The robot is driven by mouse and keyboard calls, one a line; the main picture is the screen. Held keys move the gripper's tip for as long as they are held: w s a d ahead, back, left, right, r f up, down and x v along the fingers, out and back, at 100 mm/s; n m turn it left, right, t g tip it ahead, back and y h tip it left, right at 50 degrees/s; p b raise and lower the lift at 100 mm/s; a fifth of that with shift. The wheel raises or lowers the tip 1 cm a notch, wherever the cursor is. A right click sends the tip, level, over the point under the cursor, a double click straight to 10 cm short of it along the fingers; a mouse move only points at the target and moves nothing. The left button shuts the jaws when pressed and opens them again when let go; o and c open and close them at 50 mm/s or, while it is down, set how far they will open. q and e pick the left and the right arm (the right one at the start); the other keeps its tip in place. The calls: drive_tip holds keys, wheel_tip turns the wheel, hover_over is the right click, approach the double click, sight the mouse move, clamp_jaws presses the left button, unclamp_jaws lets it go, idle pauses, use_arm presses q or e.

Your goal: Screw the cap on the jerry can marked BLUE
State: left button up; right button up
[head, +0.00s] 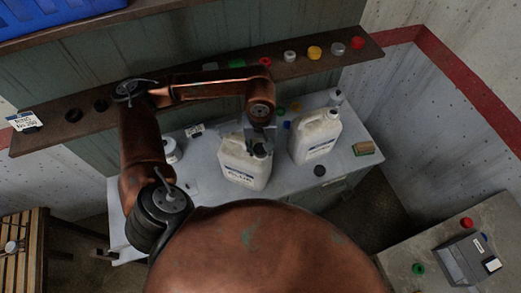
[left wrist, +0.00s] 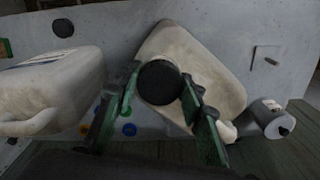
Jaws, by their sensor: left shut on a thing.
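The near jerry can (head: 236,162) is off-white and stands upright on the grey bench; its front label seems to read BLUE. It also shows behind the fingers in the left wrist view (left wrist: 205,55). My left gripper (head: 260,139) is over the top of this can. In the left wrist view its green fingers (left wrist: 161,88) are shut on a black round cap (left wrist: 158,83). The cap also shows in the head view (head: 262,150). The cap hides the can's neck, so I cannot tell whether it sits on the thread. My right gripper is not in view.
A second off-white jerry can (head: 313,138) stands close on the right. A loose black cap (head: 320,170), a blue cap (head: 287,125) and a sponge (head: 364,148) lie on the bench. A shelf (head: 222,84) behind carries several coloured caps. A grey box (head: 465,262) stands on the right table.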

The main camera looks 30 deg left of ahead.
use_arm(q)
drive_tip(key=shift+s+a+f+m+b, duration=0.1)
drive_tip(key=shift+f+m+b, duration=0.15)
drive_tip(key=shift+m+b, duration=0.85)
drive_tip(key=shift+f+m+b, duration=0.25)
drive_tip(key=shift+m+b, duration=0.75)
drive_tip(key=shift+m, duration=0.2)
drive_tip(key=shift+m+b, duration=2.35)
drive_tip(key=shift+m, duration=0.25)
drive_tip(key=shift+s+d+r+m+b, duration=0.25)
drive_tip(key=shift+s+d+m+b, duration=0.25)
drive_tip(key=shift+m+b, duration=0.35)
drive_tip(key=shift+d+r+m+b, duration=0.15)
drive_tip(key=shift+d+m+b, duration=0.15)
drive_tip(key=shift+m, duration=0.25)
drive_tip(key=shift+w+r+m+b, duration=0.15)
drive_tip(key=shift+w+m+b, duration=0.15)
drive_tip(key=shift+m+b, duration=0.15)
drive_tip(key=shift+w+a, duration=0.3)
drive_tip(key=shift+a, duration=0.15)
drive_tip(key=o, duration=1.4)
drive_tip(key=shift+a, duration=0.1)
drive_tip(key=shift+s, duration=0.35)
drive_tip(key=shift+d, duration=0.2)
